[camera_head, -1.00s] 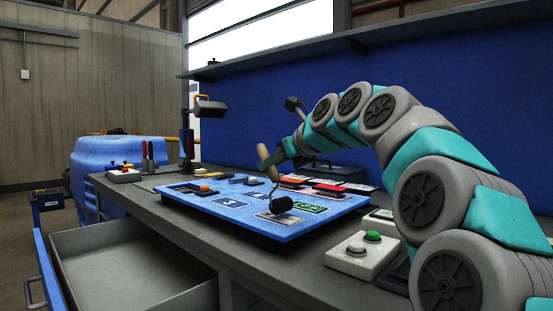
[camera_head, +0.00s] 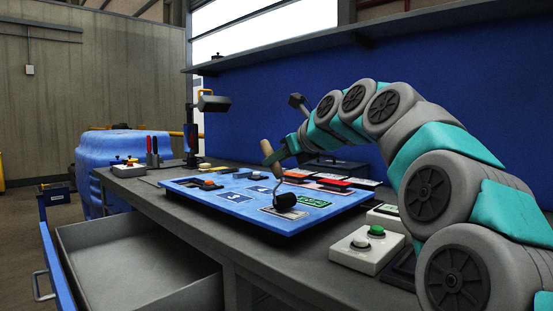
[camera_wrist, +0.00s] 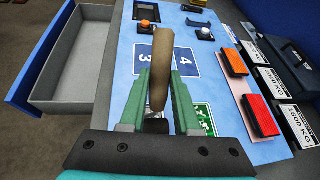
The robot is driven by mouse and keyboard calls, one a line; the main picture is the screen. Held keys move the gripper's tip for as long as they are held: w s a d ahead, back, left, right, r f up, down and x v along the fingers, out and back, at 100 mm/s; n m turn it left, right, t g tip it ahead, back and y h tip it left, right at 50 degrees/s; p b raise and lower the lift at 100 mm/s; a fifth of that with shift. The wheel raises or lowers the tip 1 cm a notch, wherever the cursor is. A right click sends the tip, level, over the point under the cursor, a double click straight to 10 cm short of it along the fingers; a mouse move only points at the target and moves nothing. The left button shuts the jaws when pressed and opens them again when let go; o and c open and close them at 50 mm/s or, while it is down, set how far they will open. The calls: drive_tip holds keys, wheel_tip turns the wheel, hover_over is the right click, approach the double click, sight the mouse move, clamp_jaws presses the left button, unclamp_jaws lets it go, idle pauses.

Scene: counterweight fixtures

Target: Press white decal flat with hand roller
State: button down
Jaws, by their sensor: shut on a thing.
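My gripper (camera_head: 279,157) is shut on the wooden handle of the hand roller (camera_head: 267,150); the wrist view shows the handle (camera_wrist: 160,65) between the green fingers. The handle is tilted, and a bent metal rod runs down to the black roller head (camera_head: 284,201). The head is over a pale grey-white decal (camera_head: 291,214) near the front right of the blue board (camera_head: 240,217), seemingly touching it. The roller head hides part of the decal.
Blue number labels (camera_head: 238,197) and a green sign (camera_head: 315,202) lie near the decal. Red and orange blocks (camera_head: 330,182) stand along the board's back. A white button box (camera_head: 367,249) stands at right. An open drawer (camera_head: 135,265) juts out at front left.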

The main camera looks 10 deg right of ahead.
sight(266, 141)
drive_tip(key=shift+f, duration=0.35)
idle(0.8)
drive_tip(key=shift+r+p, duration=0.6)
drive_tip(key=shift+p, duration=0.3)
idle(0.4)
drive_tip(key=shift+w+a, duration=0.5)
drive_tip(key=shift+w, duration=0.2)
drive_tip(key=shift+w+a, duration=0.5)
drive_tip(key=shift+w, duration=0.15)
drive_tip(key=shift+f, duration=0.65)
idle(0.9)
drive_tip(key=shift+w+r, duration=0.1)
drive_tip(key=shift+r, duration=3.5)
